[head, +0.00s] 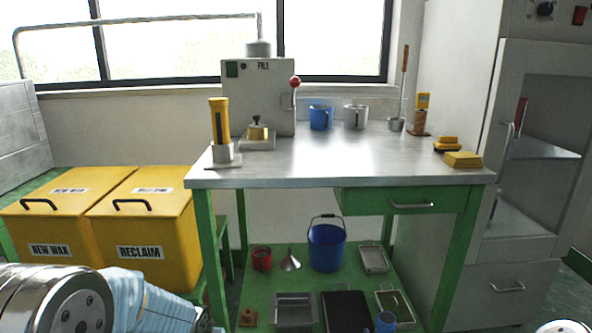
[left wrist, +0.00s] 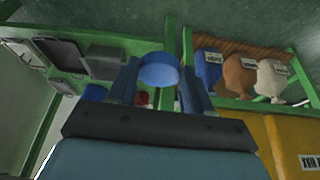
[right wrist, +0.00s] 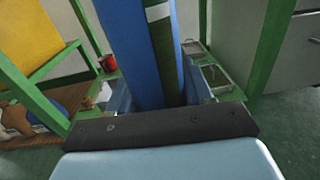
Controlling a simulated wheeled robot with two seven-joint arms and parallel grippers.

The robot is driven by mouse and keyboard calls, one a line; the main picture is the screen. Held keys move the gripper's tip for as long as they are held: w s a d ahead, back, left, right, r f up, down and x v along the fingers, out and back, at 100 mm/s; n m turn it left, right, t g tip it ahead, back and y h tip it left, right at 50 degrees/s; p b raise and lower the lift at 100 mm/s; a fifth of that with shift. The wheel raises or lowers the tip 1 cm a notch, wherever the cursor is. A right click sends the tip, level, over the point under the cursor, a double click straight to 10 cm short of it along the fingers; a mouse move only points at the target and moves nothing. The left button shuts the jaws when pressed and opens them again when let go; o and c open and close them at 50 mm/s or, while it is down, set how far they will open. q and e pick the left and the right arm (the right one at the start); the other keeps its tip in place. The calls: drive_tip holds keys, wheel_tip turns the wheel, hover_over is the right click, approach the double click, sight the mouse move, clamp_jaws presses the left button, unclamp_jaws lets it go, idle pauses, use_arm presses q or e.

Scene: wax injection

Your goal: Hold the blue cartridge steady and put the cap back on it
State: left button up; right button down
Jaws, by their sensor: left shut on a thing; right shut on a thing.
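In the left wrist view my left gripper (left wrist: 158,88) is shut on a short, round blue cap (left wrist: 158,70), held between its fingertips. In the right wrist view my right gripper (right wrist: 160,92) is shut on the blue cartridge (right wrist: 130,45), a long cylinder with a dark strip down its side and a pale band. The cartridge runs out of the top of that view, so its end is hidden. The cap and cartridge never show together in a wrist view, and they look apart. Both grippers lie outside the head view.
A green-legged steel table (head: 330,165) stands ahead. Its lower shelf holds a blue bucket (head: 326,247), trays and a funnel. A small blue round thing (head: 386,321) shows at the head view's bottom edge; I cannot tell what it is. Yellow bins (head: 140,225) stand left, a grey cabinet (head: 470,230) right.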

use_arm(q)
drive_tip(key=shift+s+a+f, duration=0.3)
drive_tip(key=shift+a+f, duration=0.05)
drive_tip(key=shift+a, duration=0.05)
use_arm(e)
drive_tip(key=shift+s+a+f, duration=0.1)
drive_tip(key=shift+s+f, duration=0.15)
drive_tip(key=shift+s, duration=0.25)
drive_tip(key=shift+a, duration=0.1)
drive_tip(key=s+a+f+n+g+y, duration=0.2)
drive_tip(key=a+n+g+y, duration=0.2)
drive_tip(key=a+n+y, duration=0.4)
drive_tip(key=a+y, duration=0.4)
drive_tip(key=a, duration=0.3)
drive_tip(key=shift+a, duration=0.35)
